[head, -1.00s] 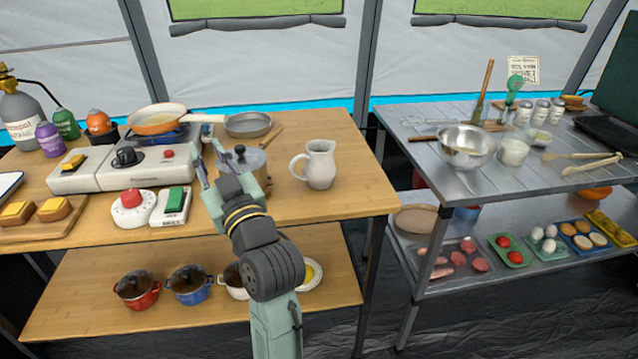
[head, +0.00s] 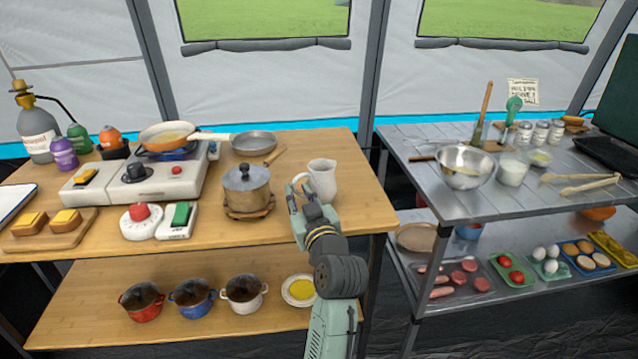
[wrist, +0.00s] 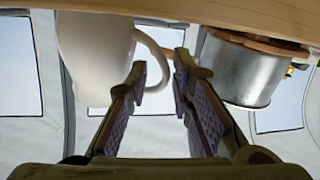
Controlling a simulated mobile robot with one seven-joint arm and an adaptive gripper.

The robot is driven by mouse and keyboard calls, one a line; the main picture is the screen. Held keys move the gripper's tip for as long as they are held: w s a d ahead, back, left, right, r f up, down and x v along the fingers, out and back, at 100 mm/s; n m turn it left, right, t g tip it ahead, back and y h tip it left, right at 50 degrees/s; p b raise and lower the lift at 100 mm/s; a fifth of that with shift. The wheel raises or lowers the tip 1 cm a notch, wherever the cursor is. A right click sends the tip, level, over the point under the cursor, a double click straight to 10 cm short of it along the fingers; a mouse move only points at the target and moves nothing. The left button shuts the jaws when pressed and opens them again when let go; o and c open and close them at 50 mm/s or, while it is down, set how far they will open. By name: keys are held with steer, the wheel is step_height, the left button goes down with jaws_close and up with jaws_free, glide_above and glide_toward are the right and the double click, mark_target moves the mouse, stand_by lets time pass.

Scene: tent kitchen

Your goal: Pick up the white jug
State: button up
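The white jug (head: 323,180) stands upright on the wooden table top (head: 350,215), to the right of the lidded pot. In the wrist view, which looks upside down, the jug (wrist: 92,50) is at upper left. Its handle (wrist: 157,52) curves toward the gap between my fingertips (wrist: 161,72). My gripper is open and the fingers are apart. I cannot tell whether a finger touches the handle.
The metal pot (head: 246,190) sits on a wooden trivet just left of my gripper, and it also shows in the wrist view (wrist: 238,70). A grey pan (head: 254,144) lies behind. A stove (head: 137,178) stands at left. The table's right corner is clear.

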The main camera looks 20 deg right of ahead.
steer(key=shift+w+d, duration=0.1)
steer(key=shift+w, duration=1.3)
steer(key=shift+c, duration=0.3)
jaws_close()
steer(key=shift+r, duration=0.1)
